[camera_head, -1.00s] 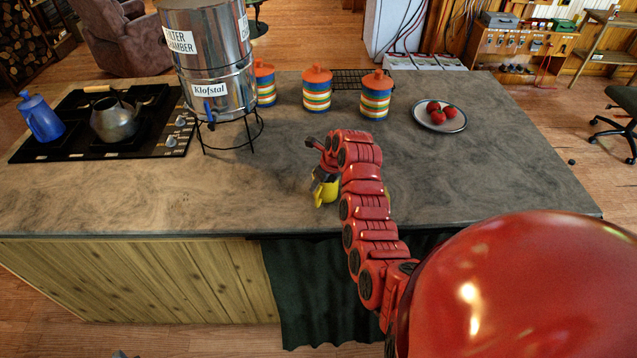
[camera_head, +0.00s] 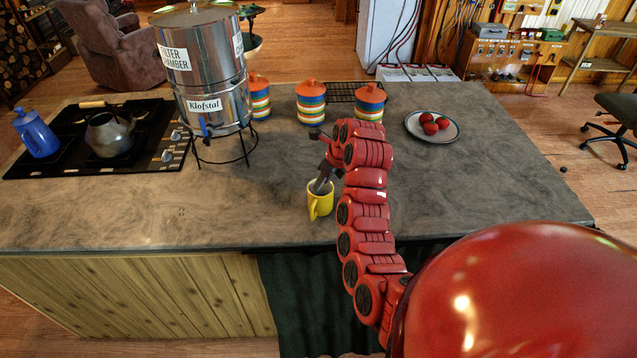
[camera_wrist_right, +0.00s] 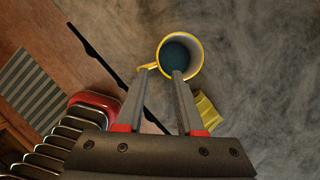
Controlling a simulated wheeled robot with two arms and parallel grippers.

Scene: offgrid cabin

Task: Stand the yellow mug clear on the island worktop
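The yellow mug (camera_head: 320,206) stands upright on the island worktop (camera_head: 250,212), near its front edge, with its handle toward the front left. The right wrist view looks down into the mug (camera_wrist_right: 197,64) and its dark inside. My right gripper (camera_head: 320,189) is just above the mug. In the wrist view its fingers (camera_wrist_right: 160,73) are apart, one tip by the handle and one over the near rim. Whether they touch the mug I cannot tell. My left gripper is not in view.
A steel water filter (camera_head: 212,85) on a wire stand is left of the mug. Striped canisters (camera_head: 311,104) and a plate of red fruit (camera_head: 412,119) stand farther back. A small yellow item (camera_wrist_right: 207,110) shows beside the fingers.

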